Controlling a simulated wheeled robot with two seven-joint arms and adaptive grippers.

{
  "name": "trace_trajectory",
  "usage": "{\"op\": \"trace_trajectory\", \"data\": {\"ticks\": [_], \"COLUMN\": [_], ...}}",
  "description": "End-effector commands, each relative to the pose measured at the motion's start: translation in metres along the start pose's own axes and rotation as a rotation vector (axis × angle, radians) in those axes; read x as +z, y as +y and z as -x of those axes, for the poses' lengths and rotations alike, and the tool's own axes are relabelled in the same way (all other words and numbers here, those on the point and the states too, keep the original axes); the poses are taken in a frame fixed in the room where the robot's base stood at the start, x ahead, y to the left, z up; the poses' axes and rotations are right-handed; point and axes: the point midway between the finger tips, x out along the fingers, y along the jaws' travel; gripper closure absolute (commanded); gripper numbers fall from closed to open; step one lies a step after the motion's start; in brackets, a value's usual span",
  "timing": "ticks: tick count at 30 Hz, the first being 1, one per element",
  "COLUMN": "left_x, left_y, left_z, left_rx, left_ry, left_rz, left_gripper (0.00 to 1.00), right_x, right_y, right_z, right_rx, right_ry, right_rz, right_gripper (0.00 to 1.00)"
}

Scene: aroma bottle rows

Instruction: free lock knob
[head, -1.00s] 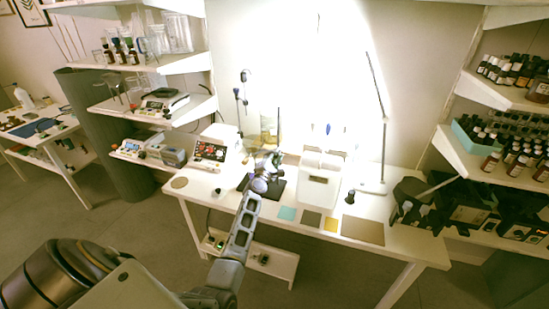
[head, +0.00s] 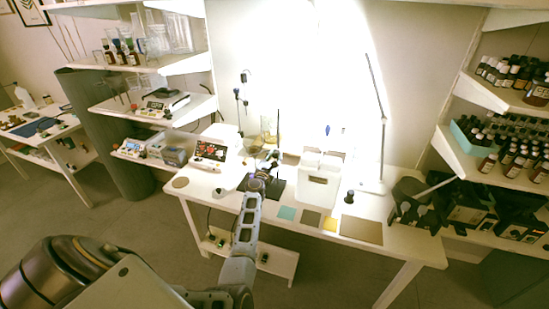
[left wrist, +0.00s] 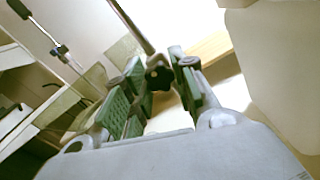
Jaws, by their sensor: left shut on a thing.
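The lock knob (left wrist: 160,77) is a small black lobed knob at the foot of a thin metal rod (left wrist: 136,22) in the left wrist view. My left gripper (left wrist: 153,92) has its green-padded fingers on either side of the knob and is shut on it. In the head view my left gripper (head: 268,165) is over the black stand base (head: 277,190) on the white table, and the knob is too small to tell there. My right gripper is in neither view.
A white bin (head: 318,188) stands close to the right of the gripper. A control box with red parts (head: 210,152) stands to the left. Coloured mats (head: 287,213) lie along the front edge. A lamp with a thin arm (head: 382,120) stands at right.

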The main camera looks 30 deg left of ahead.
Motion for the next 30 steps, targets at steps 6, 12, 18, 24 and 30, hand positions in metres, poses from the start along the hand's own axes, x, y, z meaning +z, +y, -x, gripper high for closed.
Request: {"op": "trace_trajectory", "data": {"ticks": [6,12,18,24,30], "left_x": [0.0003,0.0004,0.0003,0.0002,0.0], "left_y": [0.0005,0.0005,0.0004,0.0003,0.0001], "left_z": [-0.0001,-0.0002,-0.0002,-0.0001,0.0006], "left_rx": [0.001,0.001,0.001,0.001,0.0], "left_ry": [-0.001,-0.001,-0.001,-0.001,0.0], "left_rz": [0.02,0.018,0.017,0.016,0.016], "left_gripper": [0.97,0.97,0.53,0.51,0.51], "right_x": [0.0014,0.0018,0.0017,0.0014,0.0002], "right_y": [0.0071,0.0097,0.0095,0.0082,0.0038], "right_z": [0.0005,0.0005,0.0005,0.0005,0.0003], "right_rx": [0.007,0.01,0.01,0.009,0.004], "right_ry": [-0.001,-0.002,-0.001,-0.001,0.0], "right_rz": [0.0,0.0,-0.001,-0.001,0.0], "right_gripper": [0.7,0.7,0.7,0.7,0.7]}}
